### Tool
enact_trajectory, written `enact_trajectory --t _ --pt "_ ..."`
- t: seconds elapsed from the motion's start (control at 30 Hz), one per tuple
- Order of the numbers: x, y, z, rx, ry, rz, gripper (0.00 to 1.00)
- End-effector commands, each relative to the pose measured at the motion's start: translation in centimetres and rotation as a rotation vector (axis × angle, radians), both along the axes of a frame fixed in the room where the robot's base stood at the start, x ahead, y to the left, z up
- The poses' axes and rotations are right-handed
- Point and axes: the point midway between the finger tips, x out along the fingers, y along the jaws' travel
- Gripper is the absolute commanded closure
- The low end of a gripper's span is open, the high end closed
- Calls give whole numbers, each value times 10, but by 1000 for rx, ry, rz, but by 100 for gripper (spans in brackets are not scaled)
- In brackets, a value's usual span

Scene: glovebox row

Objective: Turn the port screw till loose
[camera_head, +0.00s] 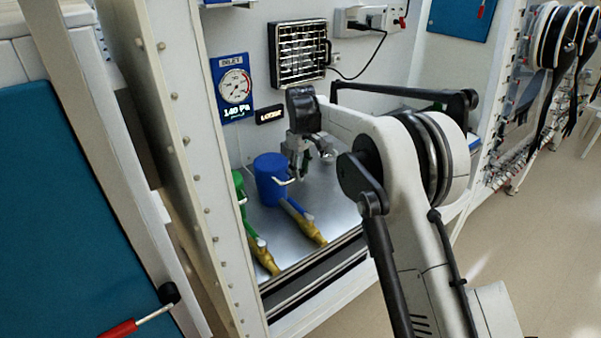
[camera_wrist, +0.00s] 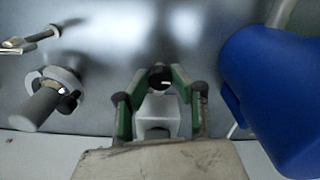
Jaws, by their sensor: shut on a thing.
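My gripper (camera_wrist: 160,80) reaches down over the metal floor of the glovebox. In the wrist view its green-sided fingers are shut on a small dark round piece (camera_wrist: 161,76) with a pale mark, which looks like the port screw. The fingers hide most of it. In the head view my gripper (camera_head: 304,172) is just right of the blue canister, and the screw cannot be made out there.
A blue canister (camera_head: 270,180) stands close beside my gripper; it also shows in the wrist view (camera_wrist: 275,95). A green canister (camera_head: 240,190) and yellow-and-blue fittings (camera_head: 305,225) are near. A grey cylindrical fitting (camera_wrist: 45,100) lies left. A gauge panel (camera_head: 234,88) is on the wall.

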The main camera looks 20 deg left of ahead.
Motion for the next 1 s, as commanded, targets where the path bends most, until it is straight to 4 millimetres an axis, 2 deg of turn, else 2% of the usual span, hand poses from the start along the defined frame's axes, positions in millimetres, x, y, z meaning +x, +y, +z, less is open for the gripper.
enact_trajectory --t 0.67,0.7,0.8,1.0 --pt "0 0 0 0 0 59 100" --pt "0 0 0 0 0 59 73" --pt "0 0 0 0 0 59 60" --pt "0 0 0 0 0 59 60"
